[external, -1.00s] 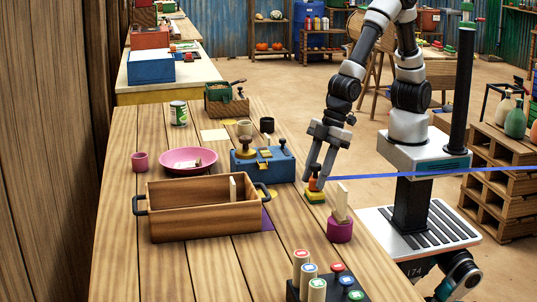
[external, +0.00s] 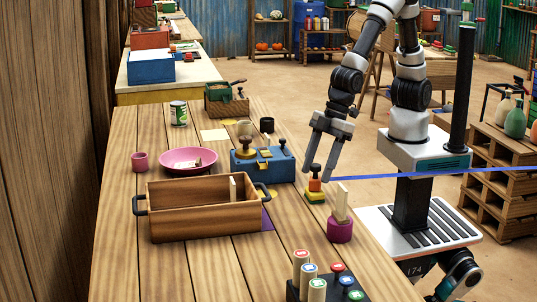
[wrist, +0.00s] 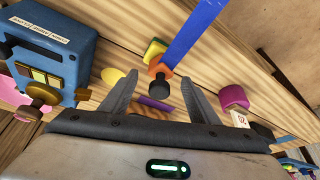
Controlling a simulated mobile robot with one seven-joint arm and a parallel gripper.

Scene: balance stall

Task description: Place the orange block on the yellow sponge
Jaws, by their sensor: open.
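The orange block (external: 315,185) has a dark knob on top and stands upright on the yellow sponge (external: 314,198) near the right edge of the table. The wrist view shows the orange block (wrist: 157,67) with its dark knob nearest the camera and part of the yellow sponge (wrist: 153,49) behind it. My gripper (external: 317,174) is open and empty, its fingertips around and slightly above the knob level, apart from the block. In the wrist view the fingers of my gripper (wrist: 160,78) are spread on either side of the knob.
A magenta cup (external: 339,232) holding a pale piece stands close in front of the sponge. A blue box (external: 262,168) with knobs and a wooden crate (external: 190,225) lie to the left. A blue ribbon (external: 400,174) crosses near the sponge.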

